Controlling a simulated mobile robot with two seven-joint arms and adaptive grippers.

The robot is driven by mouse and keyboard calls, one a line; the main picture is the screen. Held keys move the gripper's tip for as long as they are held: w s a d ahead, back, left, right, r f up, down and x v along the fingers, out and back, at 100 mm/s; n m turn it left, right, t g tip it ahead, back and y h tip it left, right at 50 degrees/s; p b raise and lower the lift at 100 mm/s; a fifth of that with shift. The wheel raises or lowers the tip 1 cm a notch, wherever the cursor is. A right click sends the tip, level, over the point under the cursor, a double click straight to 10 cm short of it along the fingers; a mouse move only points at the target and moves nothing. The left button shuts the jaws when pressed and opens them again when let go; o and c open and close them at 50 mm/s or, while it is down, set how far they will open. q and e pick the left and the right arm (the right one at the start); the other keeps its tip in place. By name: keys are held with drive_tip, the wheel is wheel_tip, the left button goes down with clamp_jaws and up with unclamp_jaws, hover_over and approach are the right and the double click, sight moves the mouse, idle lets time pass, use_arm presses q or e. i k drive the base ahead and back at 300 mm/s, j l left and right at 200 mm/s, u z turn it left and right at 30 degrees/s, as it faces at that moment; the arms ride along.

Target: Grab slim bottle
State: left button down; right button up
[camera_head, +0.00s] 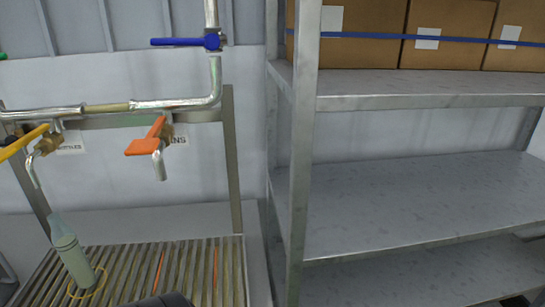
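The slim bottle (72,257) is pale grey-green with a narrower tapered neck. It stands, leaning slightly left in the picture, on a slatted metal rack (205,275) at the lower left. A thin yellow ring (88,290) shows on the slats around its base. No gripper touches the bottle. Neither of my grippers can be made out. A dark rounded shape at the bottom edge is cut off, and I cannot tell what it is.
Above the rack run metal pipes (180,103) with an orange-handled tap (148,140), a yellow-handled tap (25,140) and a blue valve handle (185,42). A metal shelf unit (300,150) stands right, with cardboard boxes (445,45) on top. Its middle shelf (410,200) is empty.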

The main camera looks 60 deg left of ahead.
sight(65, 240)
drive_tip(key=u, duration=0.45)
drive_tip(key=j+u, duration=0.1)
drive_tip(key=u, duration=0.8)
drive_tip(key=j+u, duration=0.1)
drive_tip(key=u, duration=0.75)
drive_tip(key=i+u, duration=0.1)
drive_tip(key=u, duration=0.35)
drive_tip(key=j+u, duration=0.1)
drive_tip(key=u, duration=0.35)
drive_tip(key=k+j+z, duration=0.1)
drive_tip(key=j+z, duration=0.2)
drive_tip(key=k+j+z, duration=0.15)
drive_tip(key=j+z, duration=0.15)
drive_tip(key=k+j+z, duration=0.15)
drive_tip(key=j+z, duration=0.15)
